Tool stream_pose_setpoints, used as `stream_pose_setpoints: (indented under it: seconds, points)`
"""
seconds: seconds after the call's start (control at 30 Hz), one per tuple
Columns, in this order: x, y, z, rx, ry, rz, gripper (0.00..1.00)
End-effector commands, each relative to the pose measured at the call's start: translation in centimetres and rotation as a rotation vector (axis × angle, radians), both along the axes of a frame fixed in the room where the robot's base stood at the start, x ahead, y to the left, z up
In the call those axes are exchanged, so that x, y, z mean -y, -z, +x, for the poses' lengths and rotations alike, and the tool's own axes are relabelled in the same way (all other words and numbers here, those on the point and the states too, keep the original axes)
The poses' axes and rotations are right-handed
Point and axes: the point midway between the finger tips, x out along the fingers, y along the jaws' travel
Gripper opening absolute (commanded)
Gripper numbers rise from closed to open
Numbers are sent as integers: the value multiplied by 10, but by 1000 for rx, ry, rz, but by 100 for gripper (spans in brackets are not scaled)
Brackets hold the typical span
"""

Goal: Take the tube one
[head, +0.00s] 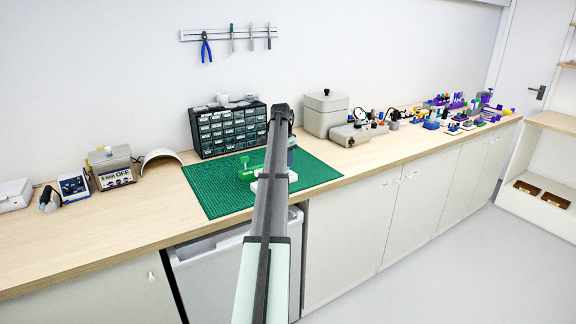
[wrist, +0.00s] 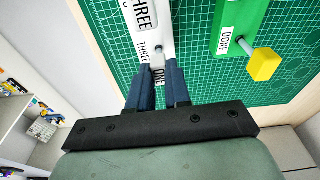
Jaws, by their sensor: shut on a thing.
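In the wrist view, the two dark blue fingers of my gripper (wrist: 160,84) are closed on a small pale piece labelled ONE (wrist: 159,72), taken to be tube one. Most of this piece is hidden between the fingers. Just beyond it is a white block labelled THREE (wrist: 151,28); I cannot tell whether the held piece touches it. To the right is a green block labelled DONE (wrist: 229,28), with a grey rod ending in a yellow cube (wrist: 263,65).
A green cutting mat (head: 215,205) lies under the blocks on the wooden bench. A drawer cabinet (head: 228,130) stands behind, a grey box (head: 325,113) at right, and a device reading OFF (head: 115,172) at left. The bench's front left is clear.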

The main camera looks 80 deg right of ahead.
Motion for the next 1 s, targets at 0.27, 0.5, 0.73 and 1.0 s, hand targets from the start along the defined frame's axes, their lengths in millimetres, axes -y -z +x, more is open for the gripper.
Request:
stream_pose_setpoints:
  seconds: [0.27, 0.5, 0.73, 1.0]
  points:
    - [0, 0, 0, 0, 0, 0, 0]
    - [0, -2, 0, 0, 0, 0, 0]
    - [0, -7, 0, 0, 0, 0, 0]
    - [0, -12, 0, 0, 0, 0, 0]
